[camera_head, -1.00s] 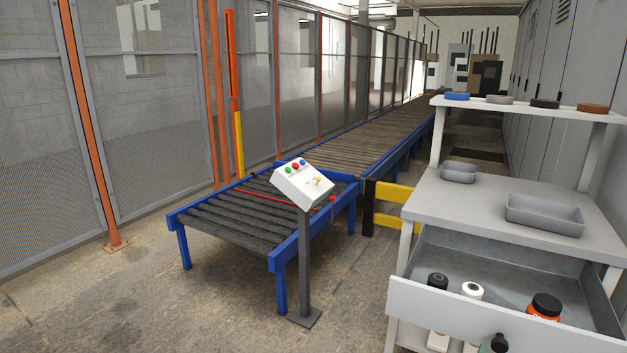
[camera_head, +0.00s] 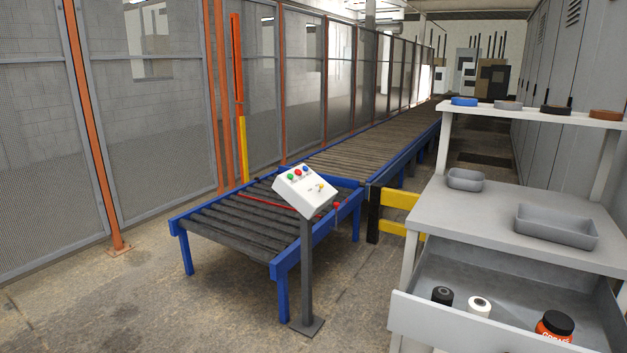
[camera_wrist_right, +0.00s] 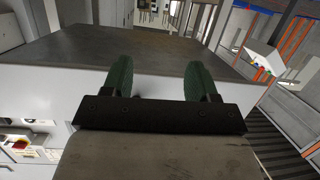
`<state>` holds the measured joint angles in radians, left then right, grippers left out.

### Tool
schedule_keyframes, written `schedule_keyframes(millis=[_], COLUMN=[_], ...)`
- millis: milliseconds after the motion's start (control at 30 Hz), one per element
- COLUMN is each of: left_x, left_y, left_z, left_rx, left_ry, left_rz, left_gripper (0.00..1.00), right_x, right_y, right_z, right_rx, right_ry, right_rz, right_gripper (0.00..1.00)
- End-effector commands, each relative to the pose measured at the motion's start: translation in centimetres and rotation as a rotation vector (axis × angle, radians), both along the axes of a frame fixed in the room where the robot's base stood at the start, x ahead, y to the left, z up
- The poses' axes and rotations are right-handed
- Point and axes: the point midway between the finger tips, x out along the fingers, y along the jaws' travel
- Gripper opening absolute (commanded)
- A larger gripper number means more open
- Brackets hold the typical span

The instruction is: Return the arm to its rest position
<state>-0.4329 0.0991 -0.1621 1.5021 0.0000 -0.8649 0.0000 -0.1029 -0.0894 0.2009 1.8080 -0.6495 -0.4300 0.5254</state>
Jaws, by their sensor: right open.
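My right gripper (camera_wrist_right: 159,82) shows in the right wrist view. Its two green fingers are spread apart with nothing between them. A grey-topped surface with a white front (camera_wrist_right: 150,55) lies beyond the fingers; I cannot tell whether they touch it. Neither arm nor gripper shows in the head view, and my left gripper is in no view.
A workbench (camera_head: 470,215) with an open drawer (camera_head: 460,328) of bottles stands at right. A control box (camera_head: 306,190) on a post stands before the roller conveyor (camera_head: 240,225). A mesh fence (camera_head: 150,120) runs along the left. The floor (camera_head: 130,310) at front left is clear.

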Motion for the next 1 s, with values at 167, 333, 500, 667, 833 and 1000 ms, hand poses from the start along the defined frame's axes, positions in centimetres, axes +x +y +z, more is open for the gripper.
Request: schedule_keyframes(millis=[167,333,500,667,833,1000], left_x=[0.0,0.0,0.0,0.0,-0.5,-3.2], left_y=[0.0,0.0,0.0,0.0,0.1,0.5], left_z=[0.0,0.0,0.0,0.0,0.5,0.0], left_rx=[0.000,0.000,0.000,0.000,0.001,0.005], left_ry=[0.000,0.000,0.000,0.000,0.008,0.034], left_rz=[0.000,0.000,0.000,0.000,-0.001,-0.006], left_gripper=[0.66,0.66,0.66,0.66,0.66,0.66], right_x=[-2.0,-7.1,-14.7,-21.3,-27.1,-29.5], right_y=[2.1,5.6,9.1,11.3,12.8,12.3], right_z=[-5.7,-14.2,-21.7,-26.0,-28.0,-28.4], right_rx=[0.029,0.074,0.118,0.156,0.189,0.190], right_ry=[0.178,0.467,0.772,0.987,1.153,1.171], right_rz=[0.064,0.178,0.317,0.426,0.513,0.510], right_gripper=[0.59,0.59,0.59,0.59,0.59,0.59])
